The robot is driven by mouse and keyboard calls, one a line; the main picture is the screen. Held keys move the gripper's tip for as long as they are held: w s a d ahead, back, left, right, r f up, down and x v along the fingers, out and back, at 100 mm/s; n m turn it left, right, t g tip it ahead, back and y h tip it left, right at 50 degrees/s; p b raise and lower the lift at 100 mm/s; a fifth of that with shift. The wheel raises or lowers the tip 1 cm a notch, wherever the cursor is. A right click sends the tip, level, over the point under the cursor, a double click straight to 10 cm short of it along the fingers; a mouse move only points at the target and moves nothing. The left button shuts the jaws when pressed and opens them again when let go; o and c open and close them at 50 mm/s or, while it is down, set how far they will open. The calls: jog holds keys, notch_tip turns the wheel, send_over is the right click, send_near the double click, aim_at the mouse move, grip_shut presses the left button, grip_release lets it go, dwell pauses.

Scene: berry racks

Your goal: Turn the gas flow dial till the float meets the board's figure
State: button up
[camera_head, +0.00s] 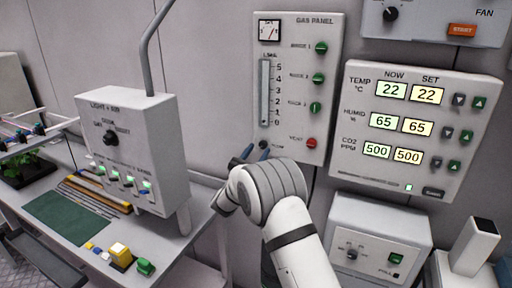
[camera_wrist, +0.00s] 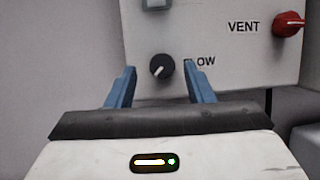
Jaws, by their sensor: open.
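The gas panel (camera_head: 298,75) hangs on the wall at centre in the head view. Its flow tube (camera_head: 264,92) has a scale from 0 to 5; I cannot make out the float's height. The flow dial is a small black knob (camera_wrist: 162,66) with a white pointer mark toward lower left. Its label is partly covered by my right finger. My gripper (camera_head: 256,150) is at the panel's lower left corner. Its blue fingers are open, apart, one each side of the dial in the wrist view, with no visible contact. I cannot identify the board with the figure.
The red vent knob (camera_wrist: 288,24) is right of the dial. Green knobs (camera_head: 320,48) sit above it on the panel. A display unit (camera_head: 408,130) shows temperature 22, humidity 65 and CO2 500. A grey control box (camera_head: 135,150) stands on the left bench.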

jog(key=shift+x, duration=0.8)
jog(key=shift+c, duration=0.6)
